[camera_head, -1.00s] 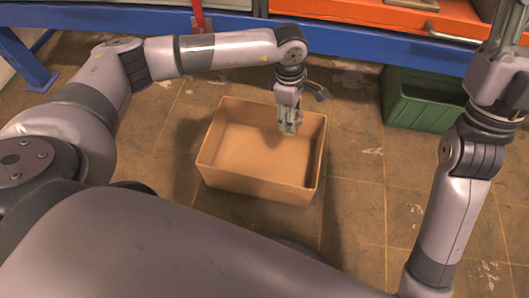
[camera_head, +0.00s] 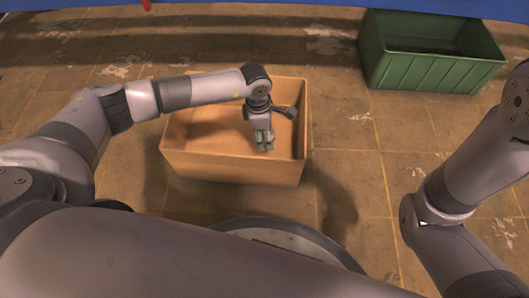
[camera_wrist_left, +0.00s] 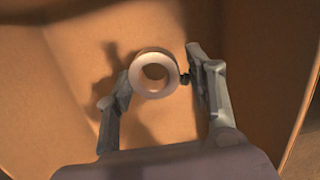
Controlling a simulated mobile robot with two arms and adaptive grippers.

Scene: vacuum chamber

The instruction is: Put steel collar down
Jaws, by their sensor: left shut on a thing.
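The steel collar (camera_wrist_left: 150,56) is a pale, thick ring. It sits between the two fingers of my left gripper (camera_wrist_left: 158,75) in the left wrist view, with its hole facing the camera. In the head view my left gripper (camera_head: 264,145) is shut on it and points down within the outline of an open tan box (camera_head: 230,169). The collar cannot be made out there. The wrist view shows the box's inner walls and floor around the fingers, with the gripper's shadow on them. My right gripper is out of view.
A green crate (camera_head: 432,72) stands on the tiled floor at the back right. Open floor (camera_head: 350,165) lies between the box and my right arm at the right edge. A blue beam runs along the top edge of the head view.

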